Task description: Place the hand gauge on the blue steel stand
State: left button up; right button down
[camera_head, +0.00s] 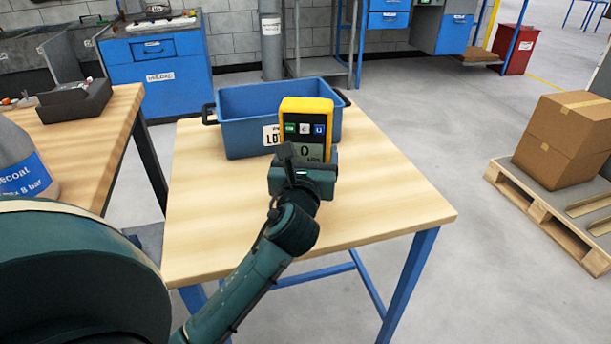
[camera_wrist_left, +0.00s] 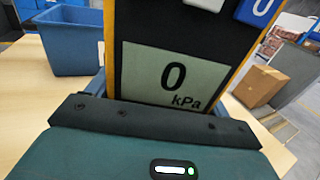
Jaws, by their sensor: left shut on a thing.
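The hand gauge (camera_head: 303,128) is a yellow-edged box with a black face, coloured buttons and a screen reading 0 kPa. My left gripper (camera_head: 303,172) is shut on its lower end and holds it upright, screen towards me, over the table. The gauge screen (camera_wrist_left: 172,78) fills the middle of the left wrist view above the gripper (camera_wrist_left: 155,115). The stand with blue steel legs (camera_head: 405,285) has a pale wooden top (camera_head: 385,205). The gap between gauge and top cannot be told. My right gripper is not in view.
A blue bin (camera_head: 240,108) with a label stands on the table's far part, just behind the gauge. The tabletop is clear to the right and front left. A wooden workbench (camera_head: 85,155) stands at left. Cardboard boxes (camera_head: 568,135) sit on a pallet (camera_head: 540,205) at right.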

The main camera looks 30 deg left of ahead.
pick_arm(q)
notch_tip(320, 180, down, 4)
jog(key=shift+r+b, duration=0.2)
jog(key=shift+b, duration=0.75)
jog(key=shift+f, duration=0.1)
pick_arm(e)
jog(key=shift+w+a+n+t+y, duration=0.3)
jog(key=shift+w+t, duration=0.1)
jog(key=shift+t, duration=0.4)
pick_arm(q)
jog(key=o, duration=1.4)
jog(key=shift+f, duration=0.15)
jog(key=shift+c, duration=0.2)
